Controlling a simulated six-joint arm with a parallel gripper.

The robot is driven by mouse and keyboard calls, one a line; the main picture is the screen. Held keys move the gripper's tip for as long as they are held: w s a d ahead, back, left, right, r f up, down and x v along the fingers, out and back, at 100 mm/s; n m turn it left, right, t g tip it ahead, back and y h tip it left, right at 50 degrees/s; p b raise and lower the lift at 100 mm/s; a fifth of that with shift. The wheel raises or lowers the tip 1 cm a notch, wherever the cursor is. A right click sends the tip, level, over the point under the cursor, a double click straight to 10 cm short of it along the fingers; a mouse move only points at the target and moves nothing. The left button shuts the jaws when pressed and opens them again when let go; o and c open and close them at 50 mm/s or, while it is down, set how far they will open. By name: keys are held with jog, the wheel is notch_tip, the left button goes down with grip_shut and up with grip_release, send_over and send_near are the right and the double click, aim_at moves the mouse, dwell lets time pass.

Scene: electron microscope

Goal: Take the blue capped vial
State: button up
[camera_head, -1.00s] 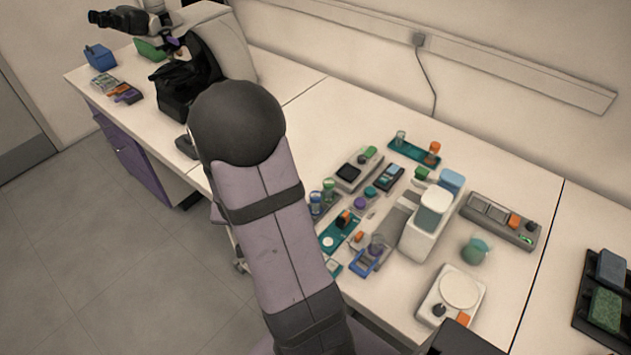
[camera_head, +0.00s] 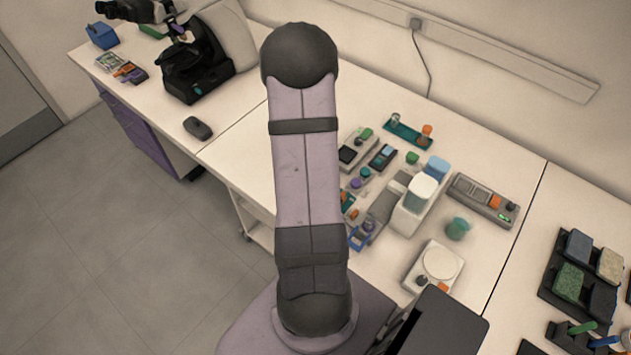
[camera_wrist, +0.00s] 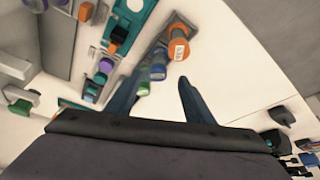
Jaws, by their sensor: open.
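In the wrist view, a vial with a blue top (camera_wrist: 157,71) stands in a row between an orange-capped vial (camera_wrist: 178,48) and a green-topped vial (camera_wrist: 141,88). My gripper (camera_wrist: 160,80) is open in the wrist view, its two dark blue fingers apart at the lower middle. The blue vial shows in the gap between the fingertips, nearer the left finger. That finger overlaps the green-topped vial in the picture. I cannot tell how far off the vials are, and I see no contact. In the head view my arm hides the vials and gripper.
Small lab items crowd the bench. In the head view, a white device (camera_head: 413,207), a scale (camera_head: 435,264), a green jar (camera_head: 458,228) and a grey control box (camera_head: 482,199) stand right of my arm. A teal rack (camera_head: 408,129) sits behind.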

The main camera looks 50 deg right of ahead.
jog(key=shift+b+x, duration=1.9)
jog(key=shift+x, duration=1.6)
jog(key=shift+s, duration=0.2)
jog(key=shift+r, duration=0.1)
jog(key=c, duration=1.1)
